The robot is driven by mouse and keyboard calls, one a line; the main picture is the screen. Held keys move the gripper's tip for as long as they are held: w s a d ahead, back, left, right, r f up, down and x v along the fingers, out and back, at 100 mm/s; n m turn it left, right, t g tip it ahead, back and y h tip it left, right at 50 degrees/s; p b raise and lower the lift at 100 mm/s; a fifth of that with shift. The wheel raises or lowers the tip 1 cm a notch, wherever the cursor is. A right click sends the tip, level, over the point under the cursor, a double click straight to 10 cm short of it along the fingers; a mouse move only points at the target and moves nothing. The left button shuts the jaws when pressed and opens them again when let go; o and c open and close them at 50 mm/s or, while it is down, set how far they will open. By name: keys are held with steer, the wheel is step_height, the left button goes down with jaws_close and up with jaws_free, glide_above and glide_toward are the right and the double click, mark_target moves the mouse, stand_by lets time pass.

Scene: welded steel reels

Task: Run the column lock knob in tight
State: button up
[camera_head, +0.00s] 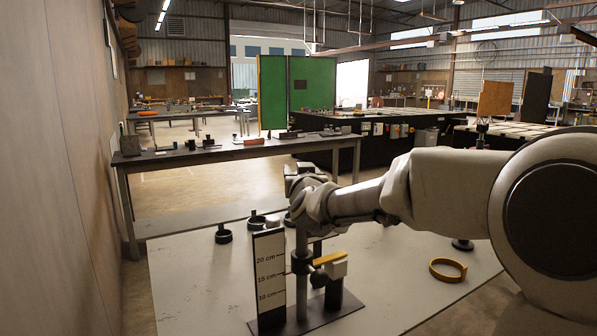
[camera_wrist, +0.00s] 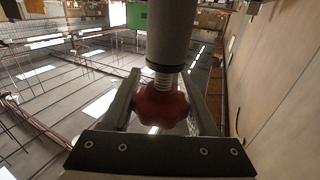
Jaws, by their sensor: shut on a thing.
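The red lobed column lock knob (camera_wrist: 160,105) sits between the two fingers of my gripper (camera_wrist: 162,100) in the wrist view. The fingers are shut on it. A short length of bare screw thread (camera_wrist: 162,80) shows between the knob and the end of the grey column (camera_wrist: 168,38). In the head view my gripper (camera_head: 303,185) is at the top of the upright column (camera_head: 301,245) and hides the knob. The column stands on a dark base plate (camera_head: 330,312) beside a white scale board (camera_head: 269,270) marked 10, 15 and 20 cm.
A yellow-topped carriage (camera_head: 331,259) with a dark round knob is on the column. A yellow ring (camera_head: 447,270) lies to the right on the pale tabletop (camera_head: 200,285), and dark round parts (camera_head: 223,235) stand behind. A wooden wall (camera_head: 50,180) is at left.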

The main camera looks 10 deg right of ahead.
steer(key=s+d+m+g+h+p, duration=0.1)
steer(key=m+g+h+p, duration=0.4)
steer(key=m+g+p, duration=0.2)
steer(key=s+d+m+g+h+p, duration=0.1)
steer(key=s+m+g+h+p, duration=0.1)
steer(key=m+g+h+p, duration=0.3)
steer(key=s+d+m+g+h+p, duration=0.1)
steer(key=s+m+g+h+p, duration=0.1)
steer(key=m+g+h+p, duration=0.3)
steer(key=shift+m+g+p, duration=1)
steer(key=shift+g+p, duration=0.8)
steer(key=shift+p, duration=0.25)
steer(key=shift+m+g+p, duration=1)
steer(key=shift+g+p, duration=0.8)
steer(key=shift+p, duration=0.2)
steer(key=shift+s+f+m+g+p, duration=0.2)
steer(key=shift+m+g+p, duration=0.1)
steer(key=shift+g+p, duration=0.15)
steer(key=o, duration=1.4)
steer(key=shift+w+d+r, duration=0.1)
steer(key=shift+r, duration=0.1)
